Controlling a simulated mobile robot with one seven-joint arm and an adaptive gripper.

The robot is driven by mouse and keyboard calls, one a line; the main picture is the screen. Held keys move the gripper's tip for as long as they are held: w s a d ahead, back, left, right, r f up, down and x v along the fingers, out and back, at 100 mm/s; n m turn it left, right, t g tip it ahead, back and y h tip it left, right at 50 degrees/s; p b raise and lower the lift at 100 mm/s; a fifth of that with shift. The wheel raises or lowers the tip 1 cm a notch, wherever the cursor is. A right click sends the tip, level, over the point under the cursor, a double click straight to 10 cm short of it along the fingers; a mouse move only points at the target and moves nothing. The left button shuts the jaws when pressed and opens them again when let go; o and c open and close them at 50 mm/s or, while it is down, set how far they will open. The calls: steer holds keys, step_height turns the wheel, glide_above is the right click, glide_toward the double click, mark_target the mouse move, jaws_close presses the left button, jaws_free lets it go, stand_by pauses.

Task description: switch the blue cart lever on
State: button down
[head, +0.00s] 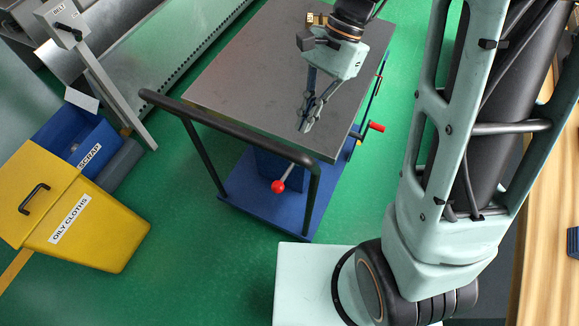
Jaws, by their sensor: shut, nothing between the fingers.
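The blue cart has a dark grey top (240,85), a black push handle (225,125) and a blue lower shelf (245,205). A lever with a red ball knob (278,186) sticks out at the near end, below the top and beneath the push handle. Another red-ended handle (376,127) sticks out at the cart's right side. I cannot tell from this view which way either is set. My gripper (303,127) is shut and empty, pointing down over the near right part of the cart top, apart from both red knobs. Its height above the top is unclear.
A yellow bin marked OILY CLOTHS (100,215) and a blue bin marked SCRAP (65,135) stand at the left. A grey belt machine (165,55) is behind them. A wooden surface (545,240) lies at the right. Green floor (200,275) is clear in front.

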steer(key=f+b, duration=0.1)
steer(key=b, duration=0.2)
steer(key=shift+w+d+f+b, duration=0.1)
steer(key=shift+w+d+b, duration=0.1)
steer(key=shift+b, duration=0.1)
steer(key=b, duration=0.5)
glide_toward(282, 181)
steer(key=x, duration=0.5)
steer(key=shift+s, duration=0.25)
steer(key=shift+s+a+f, duration=0.2)
steer(key=shift+s+a, duration=0.05)
steer(key=shift+s, duration=0.05)
